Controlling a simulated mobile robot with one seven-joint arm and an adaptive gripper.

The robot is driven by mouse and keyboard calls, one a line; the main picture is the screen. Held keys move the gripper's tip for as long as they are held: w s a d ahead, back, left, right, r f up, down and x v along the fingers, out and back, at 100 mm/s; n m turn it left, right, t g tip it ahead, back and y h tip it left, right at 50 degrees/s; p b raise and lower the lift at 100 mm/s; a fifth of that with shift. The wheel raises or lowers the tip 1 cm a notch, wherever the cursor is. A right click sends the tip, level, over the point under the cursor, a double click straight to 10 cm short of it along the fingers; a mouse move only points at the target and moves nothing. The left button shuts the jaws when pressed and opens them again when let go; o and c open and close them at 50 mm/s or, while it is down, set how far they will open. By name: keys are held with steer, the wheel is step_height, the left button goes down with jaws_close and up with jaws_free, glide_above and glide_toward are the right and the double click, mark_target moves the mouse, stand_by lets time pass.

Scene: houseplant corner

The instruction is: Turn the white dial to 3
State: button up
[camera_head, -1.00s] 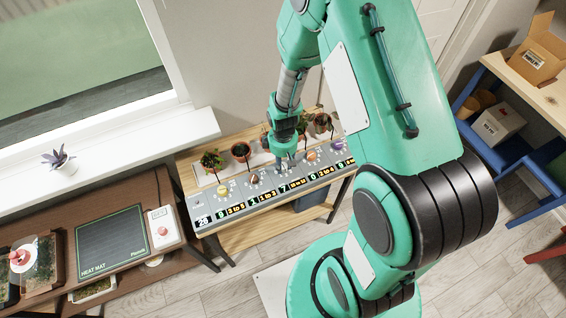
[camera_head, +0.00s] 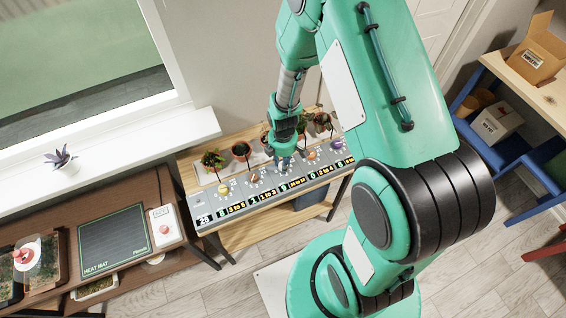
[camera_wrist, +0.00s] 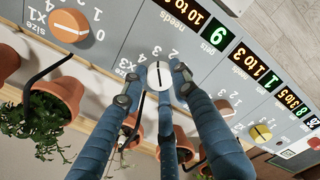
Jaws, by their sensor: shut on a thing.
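The white dial (camera_wrist: 159,76) shows in the wrist view as a small round knob with a dark line across it, nearly upright in the picture. A printed number scale curves around it; which number the line marks I cannot tell for sure. The display (camera_wrist: 217,37) for this dial reads 9, next to "needs 10 to" and a cut-off number. In the head view my gripper (camera_head: 284,161) reaches down onto the grey panel (camera_head: 205,205) and hides the dial.
An orange dial (camera_wrist: 69,26) and a yellow dial (camera_wrist: 260,132) sit on the same panel. Potted plants, one in a terracotta pot (camera_wrist: 62,95), stand close along its back edge. A heat mat (camera_head: 112,240) lies on the brown table at left.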

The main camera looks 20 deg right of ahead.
stand_by(0.3)
steer(key=o, duration=1.2)
steer(key=shift+c, duration=0.2)
steer(key=shift+r, duration=0.2)
step_height(320, 180, up, 12)
steer(key=shift+f, duration=0.2)
